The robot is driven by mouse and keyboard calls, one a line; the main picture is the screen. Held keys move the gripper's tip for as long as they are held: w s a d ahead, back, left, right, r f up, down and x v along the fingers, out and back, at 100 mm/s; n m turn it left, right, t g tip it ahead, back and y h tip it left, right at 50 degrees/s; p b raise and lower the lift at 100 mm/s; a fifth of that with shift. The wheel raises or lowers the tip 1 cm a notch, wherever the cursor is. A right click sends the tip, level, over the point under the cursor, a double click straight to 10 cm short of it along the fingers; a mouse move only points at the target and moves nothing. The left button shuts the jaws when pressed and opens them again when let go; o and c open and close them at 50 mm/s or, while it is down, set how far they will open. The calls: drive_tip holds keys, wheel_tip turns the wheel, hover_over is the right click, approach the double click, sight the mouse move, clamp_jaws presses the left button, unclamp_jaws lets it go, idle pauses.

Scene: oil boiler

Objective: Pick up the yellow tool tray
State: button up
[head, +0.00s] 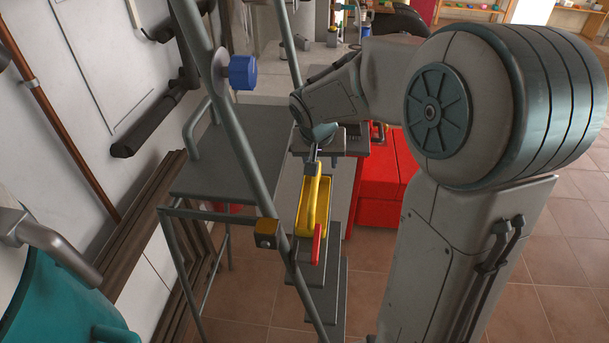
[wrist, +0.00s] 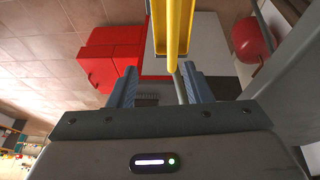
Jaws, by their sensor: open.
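The yellow tool tray (head: 324,208) rests on a step of a grey stepladder in the head view. A yellow bar runs lengthwise along it, with a grey metal tip at its far end. A red-handled item (head: 317,244) shows at its near end. My gripper (head: 321,160) is open just above the tray's far end. In the wrist view, the yellow tray (wrist: 158,38) enters from the top. The end of its yellow bar points into the gap between my open fingers (wrist: 163,82). I cannot tell whether the fingers touch anything.
The stepladder's platform (head: 235,150) and slanted rail (head: 240,140) stand left of the tray. Tiled floor lies open at right.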

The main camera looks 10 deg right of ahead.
sight(315, 187)
drive_tip(key=shift+m+y, duration=0.3)
drive_tip(key=x, duration=0.3)
drive_tip(key=a+b+x, duration=0.1)
drive_tip(key=x, duration=0.6)
drive_tip(key=shift+w+a, duration=0.1)
drive_tip(key=shift+a, duration=0.3)
drive_tip(key=shift+b+x, duration=0.7)
drive_tip(key=shift+x, duration=2.8)
drive_tip(key=shift+w+r, duration=0.1)
drive_tip(key=shift+w, duration=0.05)
clamp_jaws()
